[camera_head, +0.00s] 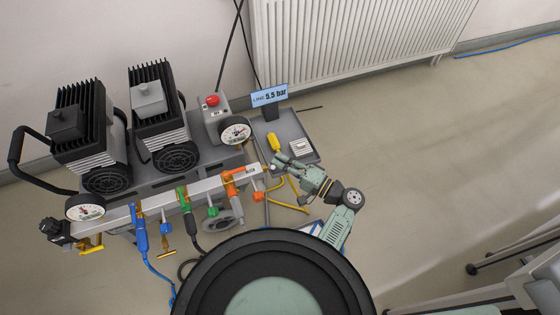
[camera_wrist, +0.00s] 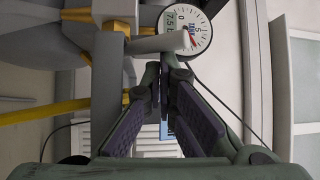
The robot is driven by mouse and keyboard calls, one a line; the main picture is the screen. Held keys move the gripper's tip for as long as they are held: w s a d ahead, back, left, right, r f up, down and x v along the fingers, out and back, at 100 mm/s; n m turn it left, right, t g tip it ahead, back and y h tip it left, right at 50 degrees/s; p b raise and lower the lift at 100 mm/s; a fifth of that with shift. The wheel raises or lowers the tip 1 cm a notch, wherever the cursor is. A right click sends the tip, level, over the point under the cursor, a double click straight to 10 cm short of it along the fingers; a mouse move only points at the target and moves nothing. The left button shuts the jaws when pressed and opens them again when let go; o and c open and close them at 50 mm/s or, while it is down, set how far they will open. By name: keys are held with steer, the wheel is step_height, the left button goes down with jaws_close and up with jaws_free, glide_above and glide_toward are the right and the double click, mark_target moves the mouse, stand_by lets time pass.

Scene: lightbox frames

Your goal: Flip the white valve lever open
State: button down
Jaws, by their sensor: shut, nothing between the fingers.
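My gripper (camera_head: 277,161) is at the right end of the pale manifold bar (camera_head: 160,197) in the head view. In the wrist view, my gripper (camera_wrist: 166,62) shows its two dark fingers with purple pads, tips together and nothing held. A whitish lever (camera_wrist: 158,43) lies sideways just beyond the fingertips. It runs from a grey fitting on the left to the front of a dial gauge (camera_wrist: 186,32). I cannot tell whether the fingertips touch it. I cannot make out the lever clearly in the head view.
Two black compressors (camera_head: 155,110) stand behind the manifold. Blue, green and orange hose fittings line it. A grey tray (camera_head: 309,155) with a yellow item (camera_head: 273,142) and a pressure sign (camera_head: 269,95) lie close behind my gripper. A yellow bar (camera_wrist: 45,112) crosses the wrist view's left.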

steer(key=shift+s+d+f, duration=0.1)
steer(key=shift+s+f, duration=0.05)
steer(key=shift+s, duration=0.15)
stand_by(0.6)
steer(key=v, duration=1.2)
